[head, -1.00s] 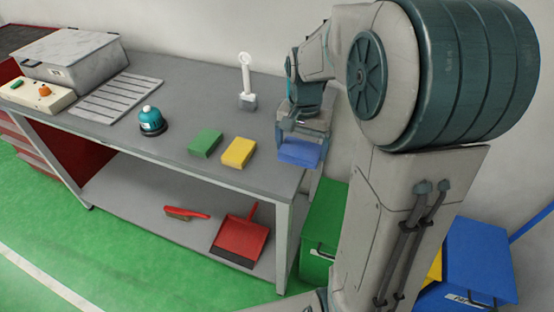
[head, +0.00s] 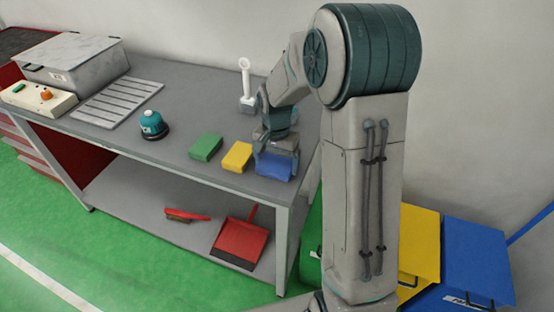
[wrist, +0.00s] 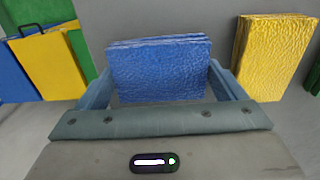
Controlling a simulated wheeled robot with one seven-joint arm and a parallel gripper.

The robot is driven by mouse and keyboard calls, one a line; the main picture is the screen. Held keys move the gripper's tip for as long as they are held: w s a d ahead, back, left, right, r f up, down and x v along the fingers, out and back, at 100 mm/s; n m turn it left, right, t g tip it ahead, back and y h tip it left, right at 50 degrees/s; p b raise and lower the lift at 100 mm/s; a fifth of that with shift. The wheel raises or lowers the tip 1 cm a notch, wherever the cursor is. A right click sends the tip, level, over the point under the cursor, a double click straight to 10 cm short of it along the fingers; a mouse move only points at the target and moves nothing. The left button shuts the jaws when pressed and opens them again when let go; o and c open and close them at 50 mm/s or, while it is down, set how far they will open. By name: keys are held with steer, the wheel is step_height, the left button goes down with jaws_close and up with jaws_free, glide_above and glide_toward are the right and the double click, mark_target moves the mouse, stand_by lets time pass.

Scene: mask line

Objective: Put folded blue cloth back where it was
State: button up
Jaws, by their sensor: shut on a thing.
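The folded blue cloth (head: 274,165) is at the right end of the grey workbench, to the right of the folded yellow cloth (head: 237,156). My gripper (head: 276,152) reaches down over it and is shut on it. In the wrist view the blue cloth (wrist: 160,70) sits between the two fingers, and the yellow cloth (wrist: 270,55) stands apart to its right. Whether the blue cloth touches the bench top or hangs just above it, I cannot tell.
A folded green cloth (head: 205,147) lies left of the yellow one. A teal domed object (head: 152,124) and a white upright tool (head: 246,85) stand on the workbench (head: 190,88). Yellow (head: 420,240) and blue (head: 478,262) bins stand on the floor at the right.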

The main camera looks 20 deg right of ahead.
mark_target(276, 163)
steer(key=shift+f, duration=0.1)
steer(key=o, duration=0.6)
step_height(276, 163, up, 12)
steer(key=s+n+t, duration=0.1)
steer(key=s+n, duration=0.1)
steer(key=s, duration=0.5)
steer(key=s+n+t, duration=0.1)
steer(key=s+n, duration=0.1)
steer(key=s, duration=0.5)
steer(key=s+r+n+t, duration=0.1)
steer(key=s+n, duration=0.2)
steer(key=s, duration=0.4)
